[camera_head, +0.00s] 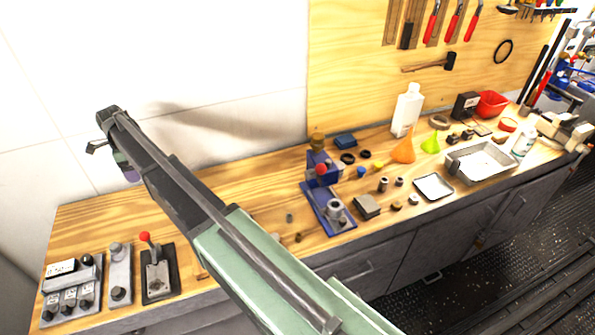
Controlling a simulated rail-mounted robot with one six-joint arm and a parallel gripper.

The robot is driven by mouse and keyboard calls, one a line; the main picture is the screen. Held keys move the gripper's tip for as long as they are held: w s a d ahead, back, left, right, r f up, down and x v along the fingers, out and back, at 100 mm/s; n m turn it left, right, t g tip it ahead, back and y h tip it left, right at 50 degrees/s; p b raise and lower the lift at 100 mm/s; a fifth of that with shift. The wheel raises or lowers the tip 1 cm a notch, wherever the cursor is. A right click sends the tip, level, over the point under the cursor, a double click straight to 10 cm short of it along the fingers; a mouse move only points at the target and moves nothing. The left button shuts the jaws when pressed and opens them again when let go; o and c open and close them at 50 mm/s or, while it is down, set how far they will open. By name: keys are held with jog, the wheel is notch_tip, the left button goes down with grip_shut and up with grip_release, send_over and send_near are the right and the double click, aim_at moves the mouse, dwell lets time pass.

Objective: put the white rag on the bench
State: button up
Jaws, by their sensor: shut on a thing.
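My arm crosses the view from the lower right up to the far left, in front of the white wall. Its wrist end is at the upper left, above the left part of the bench. A small dark, green and purple part shows below the wrist; my gripper's fingers and anything between them are hidden or cannot be made out. I cannot make out the white rag anywhere. The wooden bench top (245,185) runs along the wall, from the lower left to the upper right.
Control boxes (70,290) and a red-knobbed lever (157,272) stand at the bench's left end. A blue press (328,205), white bottle (406,112), orange funnel (403,152) and metal tray (481,163) crowd the right half. Bare wood shows at left, behind the controls.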

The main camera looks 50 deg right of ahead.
aim_at(157, 213)
jog(key=shift+a, duration=0.25)
jog(key=shift+d, duration=0.3)
jog(key=shift+f, duration=0.25)
notch_tip(157, 213, down, 20)
jog(key=b, duration=2)
jog(key=shift+b, duration=0.3)
jog(key=shift+r+p, duration=0.3)
jog(key=shift+f, duration=0.3)
jog(key=o, duration=0.6)
jog(key=shift+r, duration=0.1)
jog(key=shift+r, duration=0.1)
